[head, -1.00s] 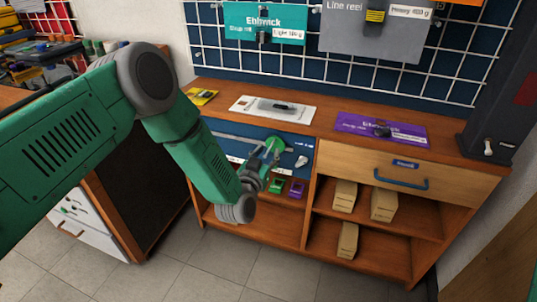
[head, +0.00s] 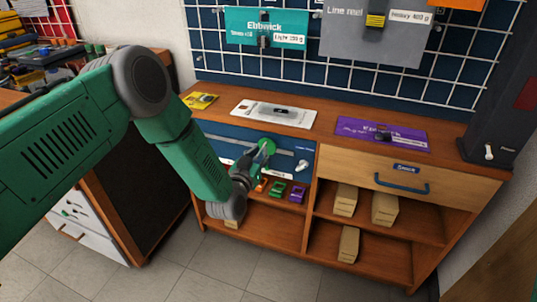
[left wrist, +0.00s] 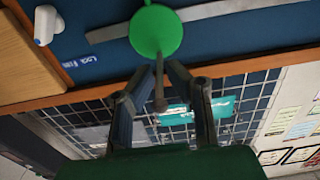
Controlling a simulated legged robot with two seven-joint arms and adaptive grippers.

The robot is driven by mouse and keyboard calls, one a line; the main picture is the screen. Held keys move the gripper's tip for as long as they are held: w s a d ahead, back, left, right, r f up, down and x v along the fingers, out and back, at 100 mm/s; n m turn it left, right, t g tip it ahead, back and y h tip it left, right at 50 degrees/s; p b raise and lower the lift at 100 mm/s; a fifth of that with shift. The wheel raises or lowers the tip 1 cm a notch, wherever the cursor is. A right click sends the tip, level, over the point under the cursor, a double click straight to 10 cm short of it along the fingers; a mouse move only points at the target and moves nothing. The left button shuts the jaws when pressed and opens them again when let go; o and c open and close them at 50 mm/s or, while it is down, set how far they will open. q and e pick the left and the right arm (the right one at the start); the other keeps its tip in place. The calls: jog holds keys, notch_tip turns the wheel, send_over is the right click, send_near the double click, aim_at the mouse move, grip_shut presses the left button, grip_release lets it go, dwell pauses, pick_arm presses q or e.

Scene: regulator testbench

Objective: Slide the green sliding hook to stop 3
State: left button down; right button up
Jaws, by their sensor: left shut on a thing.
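The green sliding hook (head: 267,146) sits on the pale rail (head: 230,136) across the blue panel under the worktop. In the left wrist view the hook shows as a round green disc (left wrist: 157,32) with a thin stem. My left gripper (head: 260,159) is at the hook, shut on it. In the left wrist view its two dark fingers (left wrist: 160,78) stand either side of the stem; exact finger contact is hard to see. Small white labels along the panel's lower edge are partly hidden by my arm, and I cannot read the stop numbers.
A white knob (head: 303,166) is on the panel right of the hook. Orange (head: 262,185), green (head: 278,189) and purple (head: 297,194) small items sit on the shelf below. A drawer with a blue handle (head: 402,184) is to the right. The worktop's cards lie above.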

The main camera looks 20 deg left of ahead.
pick_arm(q)
jog(key=a, duration=1.3)
jog(key=shift+w+a, duration=0.2)
jog(key=c, duration=1.6)
grip_release()
jog(key=shift+o, duration=0.2)
jog(key=s, duration=1.2)
jog(key=shift+a+f, duration=0.15)
jog(key=shift+a, duration=0.05)
